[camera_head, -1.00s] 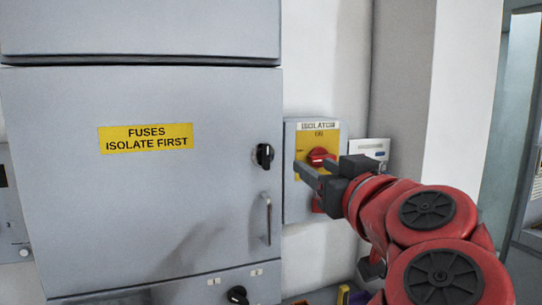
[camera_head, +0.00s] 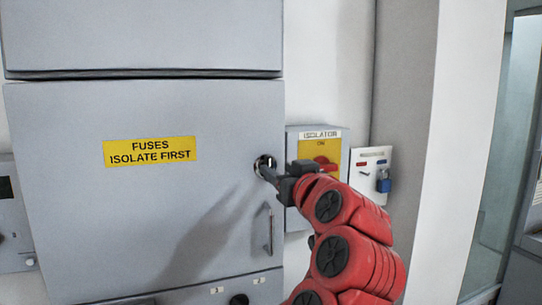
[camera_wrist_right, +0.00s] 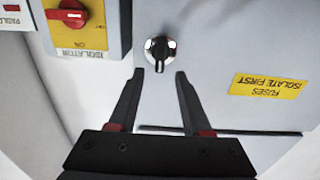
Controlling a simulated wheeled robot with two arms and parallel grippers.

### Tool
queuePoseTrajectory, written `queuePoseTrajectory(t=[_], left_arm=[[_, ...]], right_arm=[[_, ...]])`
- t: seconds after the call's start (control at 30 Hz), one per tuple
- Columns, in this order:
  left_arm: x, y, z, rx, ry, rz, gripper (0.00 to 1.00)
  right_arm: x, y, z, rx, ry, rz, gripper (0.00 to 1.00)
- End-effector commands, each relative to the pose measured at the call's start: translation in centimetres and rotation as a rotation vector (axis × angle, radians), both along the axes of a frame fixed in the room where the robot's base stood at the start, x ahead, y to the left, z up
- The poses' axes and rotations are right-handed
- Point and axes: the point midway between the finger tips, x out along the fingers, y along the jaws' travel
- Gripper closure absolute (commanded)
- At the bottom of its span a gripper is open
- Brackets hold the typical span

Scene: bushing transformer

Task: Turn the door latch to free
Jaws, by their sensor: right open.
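The door latch (camera_head: 265,164) is a black knob on a round metallic plate, near the right edge of the grey door (camera_head: 150,220) labelled "FUSES ISOLATE FIRST". In the head view my right gripper (camera_head: 262,172) is at the latch and partly covers it. In the right wrist view the latch (camera_wrist_right: 160,49) shows whole, just beyond and between the two fingertips. My right gripper (camera_wrist_right: 155,75) is open there, with nothing between its fingers. In that view, the fingers look apart from the knob. My left gripper is not in view.
A door handle (camera_head: 268,230) stands below the latch. To the right is the isolator box (camera_head: 304,140) with a red rotary switch (camera_head: 325,163) on a yellow plate. A small panel with a blue padlock (camera_head: 384,181) hangs further right.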

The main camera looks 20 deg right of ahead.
Motion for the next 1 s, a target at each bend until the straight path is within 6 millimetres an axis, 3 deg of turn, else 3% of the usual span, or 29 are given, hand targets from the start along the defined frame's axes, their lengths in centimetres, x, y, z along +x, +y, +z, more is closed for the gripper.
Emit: queuePoseTrajectory(t=[0.1, 0.3, 0.67, 0.93, 1.0], left_arm=[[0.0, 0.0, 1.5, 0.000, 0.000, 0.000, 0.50], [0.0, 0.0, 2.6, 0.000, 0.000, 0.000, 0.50], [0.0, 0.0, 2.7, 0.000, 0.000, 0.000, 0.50], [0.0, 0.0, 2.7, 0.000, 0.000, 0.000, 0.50], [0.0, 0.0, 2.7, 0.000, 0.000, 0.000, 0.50]], right_arm=[[2.3, -0.1, 0.1, 0.001, 0.009, -0.003, 0.51], [4.7, 0.1, 0.1, 0.001, 0.004, 0.002, 0.51], [5.3, 0.2, 0.0, 0.002, -0.002, 0.003, 0.51], [5.3, 0.2, 0.0, 0.001, -0.002, 0.002, 0.96], [5.3, 0.2, 0.0, 0.001, -0.002, 0.002, 1.00]])
